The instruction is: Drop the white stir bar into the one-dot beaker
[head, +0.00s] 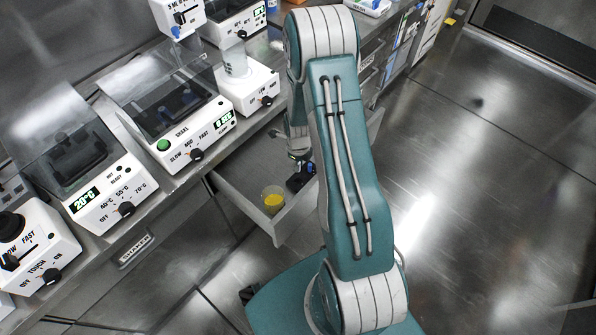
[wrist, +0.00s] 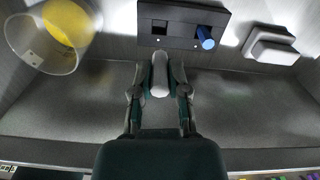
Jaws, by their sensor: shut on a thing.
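My gripper (wrist: 160,86) is shut on the white stir bar (wrist: 159,72), which lies lengthwise between the two fingers in the wrist view. In the head view my gripper (head: 299,177) is low over the open drawer, and the stir bar cannot be made out there. A clear beaker with yellow contents (wrist: 57,38) stands in the drawer, up and left of the gripper. It also shows in the head view (head: 273,201), left of the gripper. A second clear beaker (head: 236,64) stands on a white bench device.
The drawer (wrist: 230,110) also holds a black rack (wrist: 180,43) with a blue stir bar (wrist: 206,38) and an empty slot. A white block (wrist: 270,46) lies to the right. Bench devices, including a shaker (head: 178,115), line the bench above the drawer.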

